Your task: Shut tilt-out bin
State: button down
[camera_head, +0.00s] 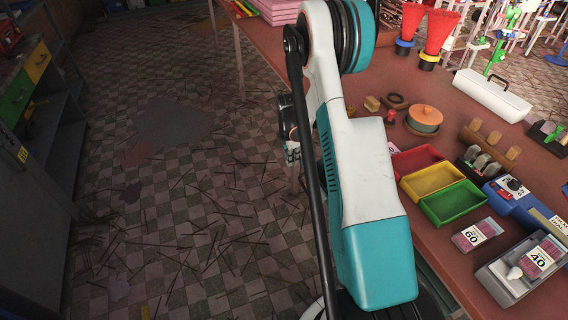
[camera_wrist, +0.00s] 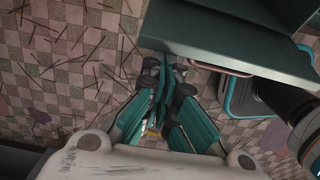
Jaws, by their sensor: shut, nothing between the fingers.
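In the wrist view, a dark grey-green panel (camera_wrist: 220,35) fills the upper right, with a thin pale bar like a handle along its lower edge. It looks like part of the tilt-out bin, but I cannot tell how far it is tilted. My gripper (camera_wrist: 165,75) is shut and empty, with its fingertips close to the panel's lower left edge. I cannot tell whether they touch it. In the head view my own arm covers the area beside the table, and no bin is clearly visible there.
A reddish-brown table (camera_head: 440,110) stands at the right, with red, yellow and green trays (camera_head: 450,202) near its edge. A grey cabinet (camera_head: 30,215) and a bench with green and yellow drawers (camera_head: 37,62) line the left. The littered checkered floor (camera_head: 190,170) between is otherwise open.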

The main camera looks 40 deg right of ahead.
jog(key=d, duration=0.2)
jog(key=s+d+r+y, duration=0.1)
jog(key=d, duration=0.1)
jog(key=d+r+y, duration=0.1)
jog(key=d, duration=0.1)
jog(key=shift+s+r+t+p, duration=0.2)
jog(key=shift+r+t+p, duration=0.1)
jog(key=shift+p, duration=0.1)
jog(key=shift+s+d+r, duration=0.1)
jog(key=shift+s+d, duration=0.05)
jog(key=shift+d, duration=0.45)
jog(key=shift+s+d+r, duration=0.1)
jog(key=shift+d, duration=0.45)
jog(key=a, duration=0.2)
jog(key=w+a, duration=0.1)
jog(key=a, duration=0.1)
jog(key=shift+r, duration=0.35)
jog(key=d+r+p, duration=0.3)
jog(key=r, duration=0.5)
jog(key=shift+s+d+r, duration=0.2)
jog(key=shift+s+r, duration=0.15)
jog(key=shift+s, duration=0.1)
